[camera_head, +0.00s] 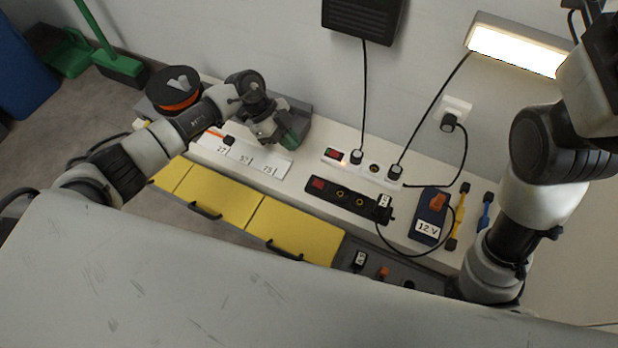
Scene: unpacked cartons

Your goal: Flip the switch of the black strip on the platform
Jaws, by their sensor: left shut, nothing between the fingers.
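The black strip (350,205) lies on the white platform (290,195), with a red switch (318,184) at its left end, round sockets along it and a plug at its right end. Whether the switch is on or off is too small to tell. My left gripper (287,140) is shut and empty, up and left of the black strip and apart from it, near a dark grey box (298,111). My right arm comes in at the right, but its gripper does not show.
A white strip (370,171) with a red switch and plugs stands behind the black one. A 12 V box (430,214) with an orange knob sits to the right. Cables hang from the black wall unit (364,16) and lit lamp (515,48). Yellow drawers (295,228) face the front.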

